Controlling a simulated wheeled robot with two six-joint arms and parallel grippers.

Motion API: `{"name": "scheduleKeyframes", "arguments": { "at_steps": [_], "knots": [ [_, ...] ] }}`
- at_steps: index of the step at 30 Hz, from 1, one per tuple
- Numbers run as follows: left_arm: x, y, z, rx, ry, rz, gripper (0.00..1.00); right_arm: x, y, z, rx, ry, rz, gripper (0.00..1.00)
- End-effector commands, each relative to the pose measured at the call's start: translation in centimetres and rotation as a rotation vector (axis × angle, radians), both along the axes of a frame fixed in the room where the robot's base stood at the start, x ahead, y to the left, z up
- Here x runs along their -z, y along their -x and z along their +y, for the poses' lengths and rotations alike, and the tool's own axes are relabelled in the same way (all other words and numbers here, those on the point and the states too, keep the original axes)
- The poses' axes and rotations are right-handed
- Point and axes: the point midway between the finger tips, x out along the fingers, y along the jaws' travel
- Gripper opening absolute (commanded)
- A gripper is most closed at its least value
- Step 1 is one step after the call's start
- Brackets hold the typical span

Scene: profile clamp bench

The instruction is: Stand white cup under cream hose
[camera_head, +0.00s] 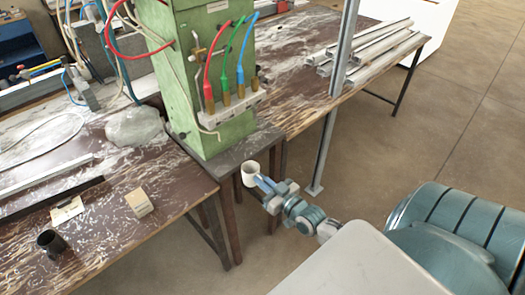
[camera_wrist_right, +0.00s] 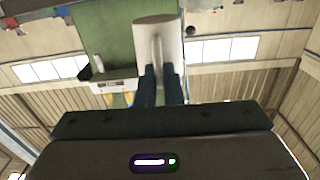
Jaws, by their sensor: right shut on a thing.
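The white cup (camera_head: 250,174) looks upright in the head view, just off the right edge of the dark ledge in front of the green cabinet. My right gripper (camera_head: 264,184) is shut on the cup, apparently at its handle. In the right wrist view the cup (camera_wrist_right: 156,36) is ahead of the two fingers (camera_wrist_right: 160,86). A cream hose (camera_head: 177,87) hangs down the cabinet's left side, toward the front; its outlet is hard to make out. My left gripper is not in view.
The green cabinet (camera_head: 214,138) carries red (camera_head: 208,68), green (camera_head: 228,62) and blue (camera_head: 242,50) hoses above a pale rail. A dark cup (camera_head: 51,243) and small box (camera_head: 139,203) are on the left bench. An upright metal post (camera_head: 343,50) stands right.

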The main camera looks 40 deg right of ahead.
Motion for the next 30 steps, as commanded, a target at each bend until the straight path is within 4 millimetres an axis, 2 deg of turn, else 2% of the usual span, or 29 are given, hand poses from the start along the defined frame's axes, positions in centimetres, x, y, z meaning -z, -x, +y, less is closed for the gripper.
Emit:
{"name": "scheduleKeyframes", "arguments": {
  "at_steps": [11, 23, 30],
  "knots": [
    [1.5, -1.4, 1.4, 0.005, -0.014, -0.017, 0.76, 0.7, -2.3, 0.2, 0.001, 0.001, -0.003, 0.0],
    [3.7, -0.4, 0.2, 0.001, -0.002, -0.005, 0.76, 1.4, -5.4, 0.4, 0.0, 0.0, -0.002, 0.0],
    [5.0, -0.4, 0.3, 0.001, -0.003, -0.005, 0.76, 1.8, -7.3, 0.6, 0.001, 0.0, -0.002, 0.0]
  ]
}}
